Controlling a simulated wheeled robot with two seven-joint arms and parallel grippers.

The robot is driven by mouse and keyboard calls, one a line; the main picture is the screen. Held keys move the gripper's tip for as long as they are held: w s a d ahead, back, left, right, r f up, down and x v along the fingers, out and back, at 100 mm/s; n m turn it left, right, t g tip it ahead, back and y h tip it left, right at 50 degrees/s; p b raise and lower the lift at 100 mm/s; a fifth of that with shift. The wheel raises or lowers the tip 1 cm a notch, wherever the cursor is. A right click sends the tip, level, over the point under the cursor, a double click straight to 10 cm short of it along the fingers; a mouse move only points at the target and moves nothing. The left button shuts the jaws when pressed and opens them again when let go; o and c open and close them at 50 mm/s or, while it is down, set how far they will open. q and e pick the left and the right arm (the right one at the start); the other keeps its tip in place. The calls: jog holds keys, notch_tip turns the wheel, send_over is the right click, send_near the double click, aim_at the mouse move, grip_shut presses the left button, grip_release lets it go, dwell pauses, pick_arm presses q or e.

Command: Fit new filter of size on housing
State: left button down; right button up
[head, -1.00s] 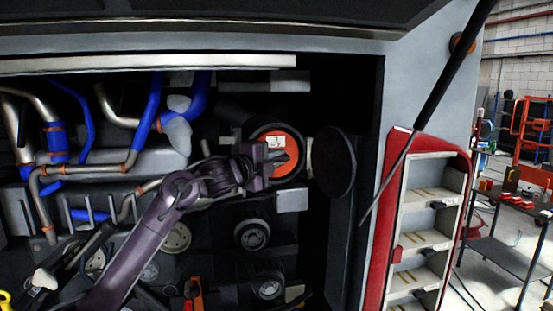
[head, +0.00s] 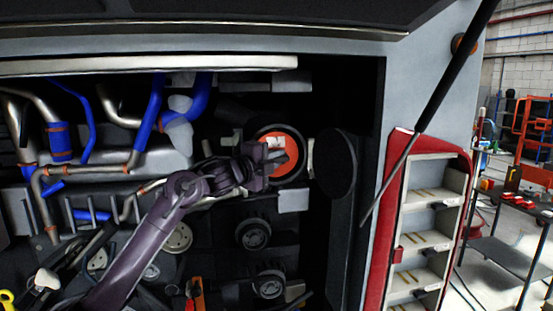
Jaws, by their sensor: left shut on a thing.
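The filter shows as an orange round face (head: 292,168) with a dark rim and a pale label near its top. It sits in the round black housing (head: 297,135) in the engine bay. I cannot tell how deep it sits. My left gripper (head: 278,158) is in front of the orange face, shut on the filter, and hides its left part. A round black cover (head: 336,164) stands swung open just right of the housing. My right gripper is not in view.
Blue hoses and metal pipes (head: 88,170) fill the left of the bay. Black pulleys (head: 253,234) lie below the housing. A dark gas strut (head: 425,120) crosses at right before a red-framed shelf (head: 428,240). A cart (head: 508,250) stands far right.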

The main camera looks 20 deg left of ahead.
pick_arm(q)
jog(key=shift+w+a+p, duration=0.4)
jog(key=shift+w, duration=0.2)
jog(key=shift+w+a+p, duration=0.35)
jog(key=shift+w+a, duration=0.05)
jog(key=shift+w, duration=0.2)
jog(key=shift+a+r, duration=0.1)
jog(key=c, duration=1)
grip_release()
jog(key=shift+o, duration=0.2)
jog(key=shift+s+a, duration=0.1)
